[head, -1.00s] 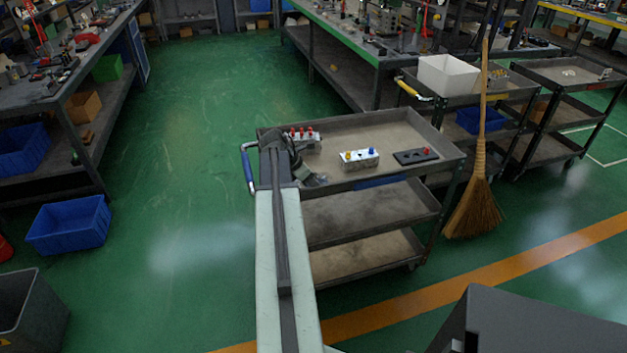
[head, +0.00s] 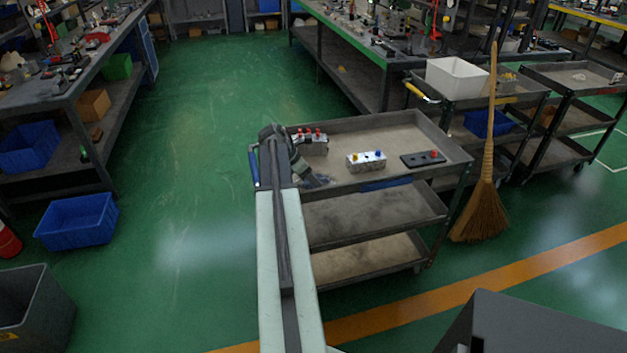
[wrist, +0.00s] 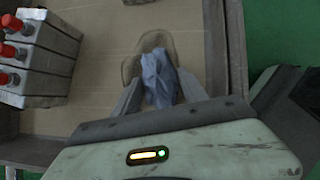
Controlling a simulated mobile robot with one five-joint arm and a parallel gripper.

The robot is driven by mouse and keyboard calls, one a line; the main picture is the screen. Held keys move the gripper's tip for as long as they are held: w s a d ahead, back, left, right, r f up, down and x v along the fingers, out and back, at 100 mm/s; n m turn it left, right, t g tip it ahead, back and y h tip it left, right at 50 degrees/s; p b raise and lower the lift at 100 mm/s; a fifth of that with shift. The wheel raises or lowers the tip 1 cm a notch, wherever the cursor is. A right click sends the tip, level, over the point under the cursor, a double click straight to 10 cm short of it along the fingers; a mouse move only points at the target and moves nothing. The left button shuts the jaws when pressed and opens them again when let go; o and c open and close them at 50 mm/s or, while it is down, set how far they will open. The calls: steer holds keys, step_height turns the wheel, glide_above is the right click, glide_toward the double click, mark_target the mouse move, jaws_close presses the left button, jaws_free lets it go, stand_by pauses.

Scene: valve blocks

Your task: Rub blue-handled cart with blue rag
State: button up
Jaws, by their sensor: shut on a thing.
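The blue-handled cart (head: 345,215) stands ahead of me, a dark three-shelf cart with a blue handle (head: 253,166) at its left end. My gripper (wrist: 158,88) is over the left part of its top tray, near the side wall. It is shut on the blue rag (wrist: 158,76), a crumpled pale blue cloth between the fingers. In the head view my arm partly covers the gripper and the cart's left end. I cannot tell whether the rag touches the tray.
On the tray are a valve block with red knobs (head: 311,140), one with yellow and blue knobs (head: 366,160) and a dark plate (head: 423,160). The red-knobbed block is close in the wrist view (wrist: 38,55). A broom (head: 484,205) leans at right.

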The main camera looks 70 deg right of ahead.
mark_target(309, 187)
steer(key=shift+w+d+f, duration=0.1)
steer(key=shift+w+d, duration=1)
steer(key=shift+d, duration=0.3)
steer(key=shift+w+d, duration=1.45)
steer(key=shift+d, duration=0.3)
steer(key=shift+w+a, duration=0.7)
steer(key=shift+s+a, duration=1.3)
steer(key=shift+a, duration=0.25)
steer(key=shift+s+a, duration=1.25)
steer(key=shift+a, duration=0.3)
steer(key=shift+s+a+f, duration=0.1)
steer(key=shift+s+a, duration=0.55)
steer(key=shift+a, duration=0.2)
steer(key=shift+s+a+f, duration=0.1)
steer(key=shift+s+a, duration=0.55)
steer(key=shift+a, duration=0.15)
steer(key=shift+r, duration=0.15)
step_height(309, 187, up, 6)
steer(key=p, duration=0.5)
steer(key=shift+d+p, duration=0.1)
steer(key=shift+p, duration=0.2)
